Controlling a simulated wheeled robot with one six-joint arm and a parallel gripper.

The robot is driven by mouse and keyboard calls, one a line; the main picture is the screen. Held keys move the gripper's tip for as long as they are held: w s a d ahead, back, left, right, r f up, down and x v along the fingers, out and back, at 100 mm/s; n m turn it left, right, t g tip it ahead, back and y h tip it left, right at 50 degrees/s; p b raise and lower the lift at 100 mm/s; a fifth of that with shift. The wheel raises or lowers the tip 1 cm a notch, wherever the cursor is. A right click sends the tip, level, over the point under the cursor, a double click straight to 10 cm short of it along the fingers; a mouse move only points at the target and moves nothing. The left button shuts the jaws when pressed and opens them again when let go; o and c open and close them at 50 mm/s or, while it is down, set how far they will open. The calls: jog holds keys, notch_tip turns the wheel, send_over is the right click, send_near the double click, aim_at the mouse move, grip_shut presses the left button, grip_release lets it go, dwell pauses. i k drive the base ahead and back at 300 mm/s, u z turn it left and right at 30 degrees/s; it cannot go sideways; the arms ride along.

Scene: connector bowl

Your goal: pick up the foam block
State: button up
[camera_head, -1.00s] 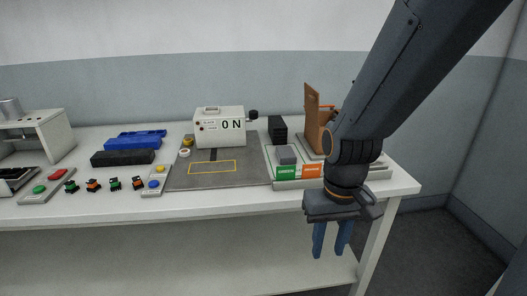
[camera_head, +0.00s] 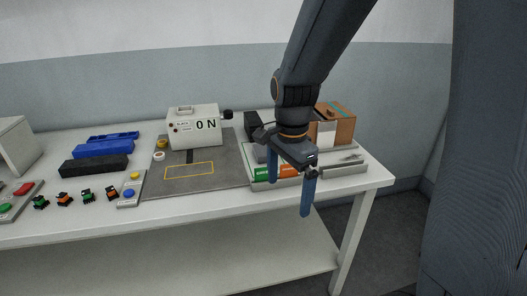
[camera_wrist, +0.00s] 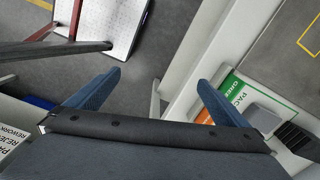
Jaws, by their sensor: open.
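A small grey block, which looks like the foam block, sits on a tray (camera_head: 327,173) with green and orange labels at the right of the bench. In the head view the block (camera_head: 260,153) is partly hidden behind my gripper. My gripper (camera_head: 289,197) is open and empty, pointing down by the front edge of the bench. In the wrist view (camera_wrist: 159,78) its fingers are apart with floor between them.
A black ribbed item (camera_head: 251,123) stands behind the block, and a brown box (camera_head: 342,127) at the tray's back right. A white ON box (camera_head: 194,127) stands on the grey mat (camera_head: 215,178). A black bar (camera_head: 94,165) and blue trays lie left. Floor in front is free.

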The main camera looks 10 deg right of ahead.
aim_at(259, 152)
jog(key=i, duration=1)
